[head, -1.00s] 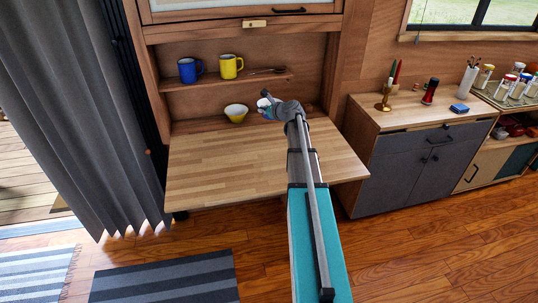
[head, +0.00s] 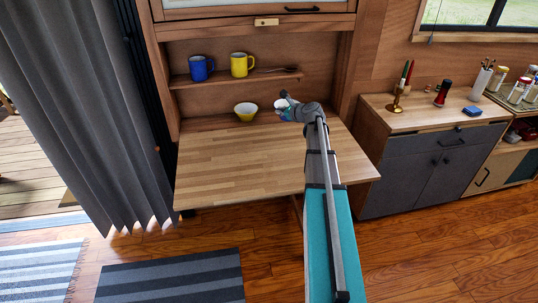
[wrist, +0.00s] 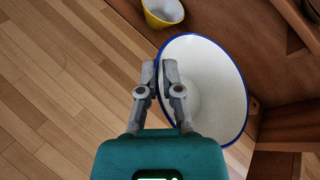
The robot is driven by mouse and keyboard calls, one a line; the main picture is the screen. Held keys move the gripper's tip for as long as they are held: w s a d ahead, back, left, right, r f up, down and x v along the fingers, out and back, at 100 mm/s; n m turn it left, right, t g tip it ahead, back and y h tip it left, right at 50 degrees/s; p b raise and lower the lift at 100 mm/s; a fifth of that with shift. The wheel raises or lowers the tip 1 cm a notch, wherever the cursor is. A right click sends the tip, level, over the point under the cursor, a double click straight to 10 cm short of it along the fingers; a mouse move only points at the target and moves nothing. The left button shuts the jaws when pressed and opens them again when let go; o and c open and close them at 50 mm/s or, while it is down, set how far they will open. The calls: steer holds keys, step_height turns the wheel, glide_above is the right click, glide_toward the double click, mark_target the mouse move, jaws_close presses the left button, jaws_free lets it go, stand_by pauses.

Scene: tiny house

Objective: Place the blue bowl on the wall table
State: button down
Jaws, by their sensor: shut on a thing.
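The blue bowl (wrist: 215,85), white inside with a blue rim, is held at its left rim by my gripper (wrist: 166,75) in the wrist view. My gripper is shut on that rim. In the head view the bowl (head: 281,106) shows only in part beside my gripper (head: 288,112), over the back right of the wall table. The wall table (head: 240,172) is a light wooden fold-down top, also seen below the bowl in the wrist view (wrist: 60,100). I cannot tell the exact height of the bowl above it.
A yellow bowl (head: 245,112) stands left of the held bowl at the table's back. A shelf (head: 235,80) above carries a blue mug (head: 200,68) and a yellow mug (head: 241,64). The table's front and left are clear. A grey cabinet (head: 430,165) stands to the right.

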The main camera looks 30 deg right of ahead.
steer(key=s+a+n+g+y, duration=0.1)
steer(key=s+a, duration=0.3)
steer(key=s, duration=0.5)
steer(key=s+a+n+y, duration=0.2)
steer(key=s+a+y, duration=0.1)
steer(key=s, duration=0.6)
steer(key=shift+a+r+n+g+p, duration=0.2)
steer(key=shift+a+n+g+p, duration=0.15)
steer(key=shift+a, duration=0.5)
steer(key=shift+w, duration=0.1)
steer(key=shift+w+d+f+b, duration=0.5)
steer(key=shift+w+f+b, duration=1)
steer(key=shift+w, duration=0.6)
steer(key=shift+w+d+f+b, duration=0.5)
steer(key=shift+w+f+b, duration=1.05)
steer(key=shift+w, duration=0.6)
steer(key=shift+w+d+f+b, duration=0.5)
steer(key=shift+w+f+b, duration=1)
steer(key=shift+w, duration=0.6)
